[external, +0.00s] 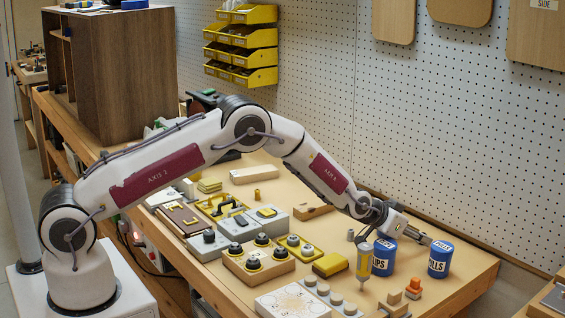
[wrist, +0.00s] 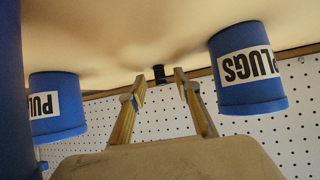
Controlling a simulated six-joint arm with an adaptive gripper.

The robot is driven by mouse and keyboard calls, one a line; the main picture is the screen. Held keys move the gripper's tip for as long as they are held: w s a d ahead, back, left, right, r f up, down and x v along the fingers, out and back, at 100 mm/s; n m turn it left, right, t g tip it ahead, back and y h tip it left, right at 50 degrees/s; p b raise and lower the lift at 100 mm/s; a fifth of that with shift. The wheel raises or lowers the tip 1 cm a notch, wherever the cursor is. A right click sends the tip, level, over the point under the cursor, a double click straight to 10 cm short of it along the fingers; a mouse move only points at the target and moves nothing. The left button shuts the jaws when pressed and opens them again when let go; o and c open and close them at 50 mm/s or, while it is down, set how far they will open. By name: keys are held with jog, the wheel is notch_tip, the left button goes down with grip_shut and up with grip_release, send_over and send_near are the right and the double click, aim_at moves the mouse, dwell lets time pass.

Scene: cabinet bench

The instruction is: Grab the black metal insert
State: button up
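The black metal insert (wrist: 158,74) shows in the wrist view as a small dark cylinder. It stands on the tabletop, near the table's edge, and appears between and beyond my fingertips. My gripper (wrist: 160,84) is open, with a clear gap between its two fingers and nothing held. In the external view my gripper (external: 424,240) is low over the right end of the bench, beside the blue cups. I cannot make out the insert in the external view.
A blue cup (external: 383,257) and another blue cup (external: 439,260) stand close to my gripper. The wrist view shows a PLUGS cup (wrist: 248,88) right and another labelled cup (wrist: 57,120) left. The pegboard (external: 470,140) rises behind.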

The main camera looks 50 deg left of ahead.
jog(key=shift+w+d+f, duration=0.1)
jog(key=shift+w+f, duration=0.3)
jog(key=shift+w, duration=0.05)
dwell(0.3)
grip_shut()
